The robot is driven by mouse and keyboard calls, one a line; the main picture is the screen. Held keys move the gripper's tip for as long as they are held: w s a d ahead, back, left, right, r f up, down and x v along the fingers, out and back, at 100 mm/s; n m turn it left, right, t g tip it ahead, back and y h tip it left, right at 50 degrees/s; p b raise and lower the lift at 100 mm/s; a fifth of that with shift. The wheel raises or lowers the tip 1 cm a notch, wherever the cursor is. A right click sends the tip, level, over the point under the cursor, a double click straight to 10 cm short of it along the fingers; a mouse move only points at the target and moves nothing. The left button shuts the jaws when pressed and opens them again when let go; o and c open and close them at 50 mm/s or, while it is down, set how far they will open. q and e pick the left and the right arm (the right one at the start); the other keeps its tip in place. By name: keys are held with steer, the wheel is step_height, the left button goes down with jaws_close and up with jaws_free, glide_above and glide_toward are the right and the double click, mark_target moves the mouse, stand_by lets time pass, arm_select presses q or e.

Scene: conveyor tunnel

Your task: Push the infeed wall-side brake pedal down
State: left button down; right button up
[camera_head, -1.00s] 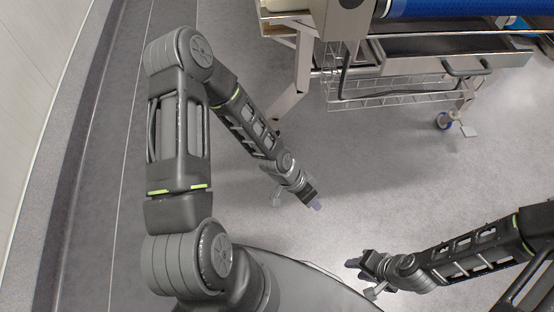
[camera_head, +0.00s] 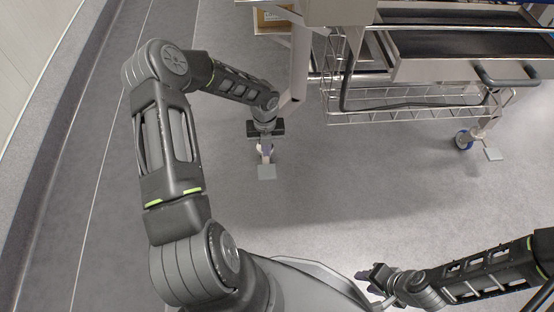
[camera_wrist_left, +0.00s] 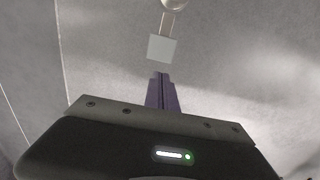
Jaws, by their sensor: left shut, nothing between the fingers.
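The wall-side brake pedal is a small flat grey plate (camera_head: 267,172) on the caster at the cart's left leg, low above the floor. It also shows in the left wrist view as a pale square plate (camera_wrist_left: 162,48) on a thin stem, just beyond my fingertips. My left gripper (camera_head: 265,147) is over the caster, beside the pedal on its upper side in the head view, and hides most of the wheel. Its purple fingers (camera_wrist_left: 161,88) are shut and empty. I cannot tell whether they touch the pedal. My right gripper (camera_head: 371,280) is far from it, at the lower right.
The cart has a wire basket (camera_head: 410,108) and grey trays above. A pale wall (camera_head: 25,60) runs along the left. The floor between is clear.

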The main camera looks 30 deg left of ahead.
mark_target(268, 178)
arm_select(q)
steer(key=shift+f, duration=0.1)
stand_by(0.3)
